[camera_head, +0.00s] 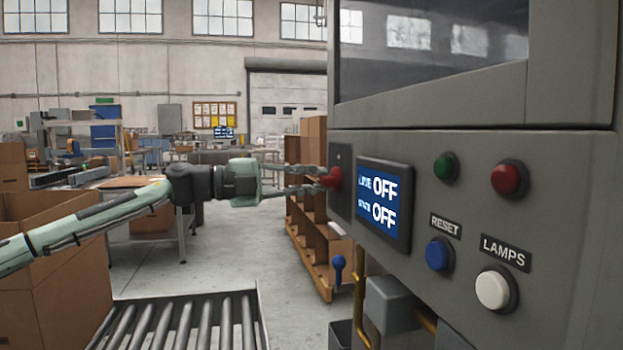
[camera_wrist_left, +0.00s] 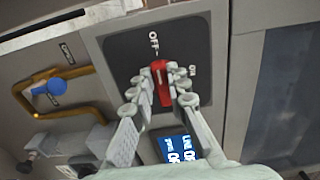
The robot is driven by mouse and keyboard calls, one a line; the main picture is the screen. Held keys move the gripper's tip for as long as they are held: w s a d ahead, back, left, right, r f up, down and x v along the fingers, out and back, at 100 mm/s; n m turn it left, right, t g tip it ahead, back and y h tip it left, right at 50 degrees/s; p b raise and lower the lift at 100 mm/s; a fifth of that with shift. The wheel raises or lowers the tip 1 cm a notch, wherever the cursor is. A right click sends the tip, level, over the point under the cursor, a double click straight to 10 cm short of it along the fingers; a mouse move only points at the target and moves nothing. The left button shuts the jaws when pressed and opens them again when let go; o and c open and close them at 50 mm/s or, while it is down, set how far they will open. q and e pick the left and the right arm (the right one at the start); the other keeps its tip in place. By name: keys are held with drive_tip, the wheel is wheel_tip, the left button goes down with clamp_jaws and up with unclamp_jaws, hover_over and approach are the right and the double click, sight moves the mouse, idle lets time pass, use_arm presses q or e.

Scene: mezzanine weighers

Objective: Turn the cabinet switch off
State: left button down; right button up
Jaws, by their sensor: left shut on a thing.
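The grey cabinet (camera_head: 470,185) fills the right of the head view. Its red switch handle (camera_head: 334,178) sits on a dark plate (camera_head: 342,158) on the cabinet face. In the left wrist view the red handle (camera_wrist_left: 160,80) lines up with the OFF mark (camera_wrist_left: 153,42), and the ON mark (camera_wrist_left: 192,71) is to its right. My left gripper (camera_head: 322,181) is shut on the handle, one finger on each side, also seen in the left wrist view (camera_wrist_left: 160,92). The cabinet display (camera_head: 383,200) reads OFF on both lines. My right gripper is not in view.
On the cabinet are a green lamp (camera_head: 446,166), a red lamp (camera_head: 509,178), a blue RESET button (camera_head: 439,254) and a white LAMPS button (camera_head: 496,289). A blue-handled valve (camera_head: 338,270) and yellow pipe (camera_head: 361,310) are below. A roller conveyor (camera_head: 262,315) stands lower left.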

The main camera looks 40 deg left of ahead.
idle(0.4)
use_arm(q)
drive_tip(key=c, duration=1.5)
unclamp_jaws()
drive_tip(key=shift+s, duration=0.35)
drive_tip(key=shift+s+a, duration=0.25)
drive_tip(key=v, duration=1.1)
drive_tip(key=shift+w+a, duration=0.15)
drive_tip(key=shift+w, duration=0.05)
